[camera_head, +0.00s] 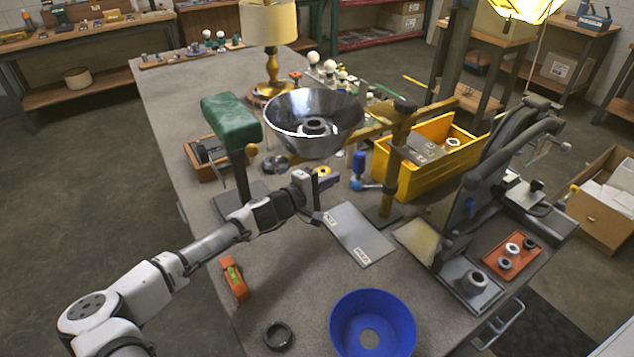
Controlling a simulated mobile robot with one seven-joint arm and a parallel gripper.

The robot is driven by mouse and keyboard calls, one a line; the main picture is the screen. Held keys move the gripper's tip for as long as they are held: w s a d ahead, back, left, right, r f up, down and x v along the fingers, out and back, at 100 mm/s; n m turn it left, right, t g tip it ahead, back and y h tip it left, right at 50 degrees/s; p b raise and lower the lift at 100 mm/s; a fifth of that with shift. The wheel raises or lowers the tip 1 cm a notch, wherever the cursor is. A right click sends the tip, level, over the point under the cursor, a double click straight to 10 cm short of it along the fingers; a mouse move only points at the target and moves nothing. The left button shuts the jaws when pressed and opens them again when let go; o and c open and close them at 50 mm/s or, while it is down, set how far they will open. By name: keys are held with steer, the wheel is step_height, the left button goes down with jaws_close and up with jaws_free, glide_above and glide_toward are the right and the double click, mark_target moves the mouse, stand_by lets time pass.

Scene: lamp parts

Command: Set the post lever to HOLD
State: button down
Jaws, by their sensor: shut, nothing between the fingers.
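A brown post (396,165) stands upright on the bench, on a dark foot. A yellow ring lies just behind my fingertips.
A shiny metal bowl-shaped shade (314,121) hangs above and behind my gripper. A green-padded stand (231,122) is to the left. A yellow bin (426,158) stands behind the post, a blue bowl (373,324) at the front. Bare bench lies between the orange level (235,280) and plate.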

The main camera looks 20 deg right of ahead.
mark_target(375, 186)
steer(key=s, duration=0.1)
steer(key=s+d+p, duration=0.2)
steer(key=shift+s+r, duration=0.1)
steer(key=shift+r, duration=0.2)
